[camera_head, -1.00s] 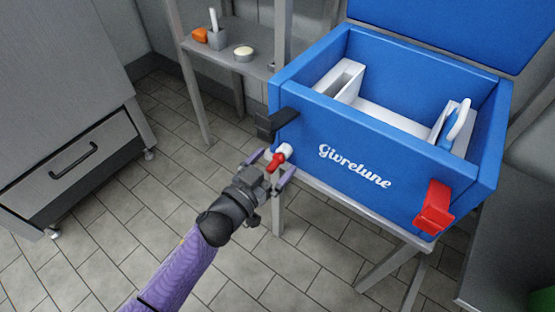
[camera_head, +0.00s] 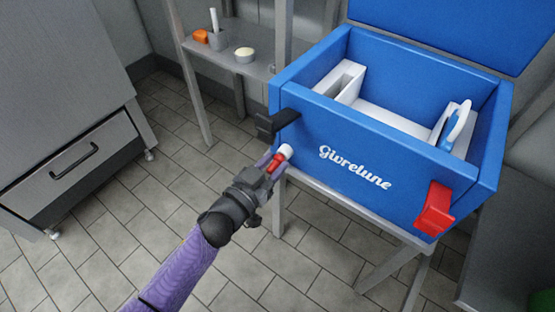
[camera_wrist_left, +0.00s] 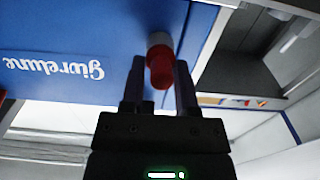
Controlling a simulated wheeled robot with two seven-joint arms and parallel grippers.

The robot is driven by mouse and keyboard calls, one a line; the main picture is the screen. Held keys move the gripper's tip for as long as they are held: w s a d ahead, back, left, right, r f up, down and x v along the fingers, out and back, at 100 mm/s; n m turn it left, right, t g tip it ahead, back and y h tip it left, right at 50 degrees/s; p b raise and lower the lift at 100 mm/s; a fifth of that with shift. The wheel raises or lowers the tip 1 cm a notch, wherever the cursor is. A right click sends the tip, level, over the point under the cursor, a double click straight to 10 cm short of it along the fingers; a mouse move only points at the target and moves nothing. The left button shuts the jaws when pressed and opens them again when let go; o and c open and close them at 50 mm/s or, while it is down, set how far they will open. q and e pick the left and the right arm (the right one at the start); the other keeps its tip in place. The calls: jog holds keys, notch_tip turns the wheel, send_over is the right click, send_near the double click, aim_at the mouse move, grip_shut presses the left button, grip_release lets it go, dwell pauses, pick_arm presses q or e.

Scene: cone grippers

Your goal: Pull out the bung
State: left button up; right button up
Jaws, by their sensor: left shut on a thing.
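A blue cooler box (camera_head: 350,160) marked "Givrelune" stands open on a grey stand. At the lower left of its front is a white round drain fitting (camera_head: 286,151) with a red bung (camera_head: 275,164) in it. My left gripper (camera_head: 273,166) is shut on the bung, with a finger on each side. In the left wrist view the red bung (camera_wrist_left: 160,68) sits between the two dark fingers (camera_wrist_left: 160,85), its far end against the white fitting (camera_wrist_left: 159,39). My right gripper is in neither view.
A black latch (camera_head: 276,123) juts out just above the fitting, and a red latch (camera_head: 434,208) is at the right of the box front. A shelf (camera_head: 225,60) with small items stands behind left. A grey drawer cabinet (camera_head: 60,120) is at the left. The floor between is clear.

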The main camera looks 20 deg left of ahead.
aim_at(273, 165)
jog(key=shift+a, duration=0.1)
pick_arm(q)
jog(key=shift+s, duration=0.1)
jog(key=shift+p+v, duration=0.45)
jog(key=shift+v, duration=0.45)
jog(key=shift+s+a, duration=0.2)
jog(key=shift+s, duration=0.3)
jog(key=shift+s+a+p, duration=0.2)
jog(key=shift+s+p, duration=0.2)
jog(key=shift+s, duration=0.1)
jog(key=shift+s+a, duration=0.2)
jog(key=shift+s, duration=0.3)
jog(key=shift+p+v, duration=0.45)
jog(key=shift+v, duration=0.45)
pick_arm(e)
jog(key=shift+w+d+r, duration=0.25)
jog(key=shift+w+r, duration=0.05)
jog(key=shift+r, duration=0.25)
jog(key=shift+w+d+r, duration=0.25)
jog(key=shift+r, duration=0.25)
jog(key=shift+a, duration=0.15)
